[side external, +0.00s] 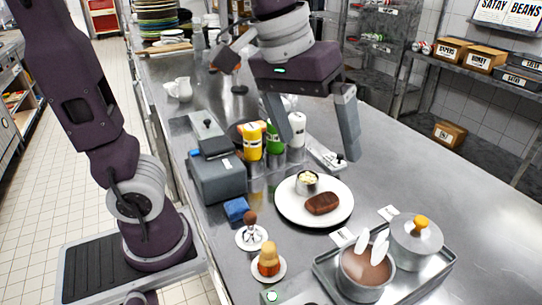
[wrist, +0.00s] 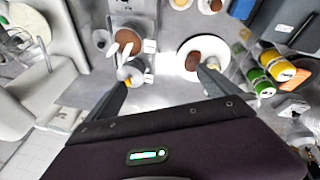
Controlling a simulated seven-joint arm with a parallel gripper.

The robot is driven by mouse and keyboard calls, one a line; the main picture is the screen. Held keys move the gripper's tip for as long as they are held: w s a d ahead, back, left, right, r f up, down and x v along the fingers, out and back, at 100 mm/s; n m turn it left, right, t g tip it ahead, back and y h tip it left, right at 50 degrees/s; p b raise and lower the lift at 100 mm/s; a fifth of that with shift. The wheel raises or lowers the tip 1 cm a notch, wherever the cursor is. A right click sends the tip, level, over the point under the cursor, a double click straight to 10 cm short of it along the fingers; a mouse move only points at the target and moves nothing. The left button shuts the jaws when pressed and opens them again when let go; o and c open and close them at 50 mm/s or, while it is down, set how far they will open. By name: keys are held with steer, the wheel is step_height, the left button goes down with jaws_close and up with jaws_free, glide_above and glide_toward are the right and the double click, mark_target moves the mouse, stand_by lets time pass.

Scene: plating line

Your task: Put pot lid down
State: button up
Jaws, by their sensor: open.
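The pot lid (side external: 408,236) is grey and round with an orange knob, and sits at the back corner of the grey tray (side external: 325,264). My gripper (side external: 318,148) is open and empty, high above the counter behind the plate, apart from the lid. Its spread fingers also show in the wrist view (wrist: 168,72).
A white plate (side external: 287,209) with a brown patty and small cup lies between gripper and tray. Yellow, green and white bottles (side external: 253,147) stand left of it. The counter's right side is clear.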

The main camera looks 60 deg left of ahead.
steer(key=s+a+f+m+t+y, duration=0.1)
steer(key=s+a+f+m, duration=0.3)
steer(key=s, duration=0.6)
steer(key=shift+s+a+f+t, duration=0.3)
steer(key=shift+a+t, duration=0.2)
steer(key=shift+a, duration=0.4)
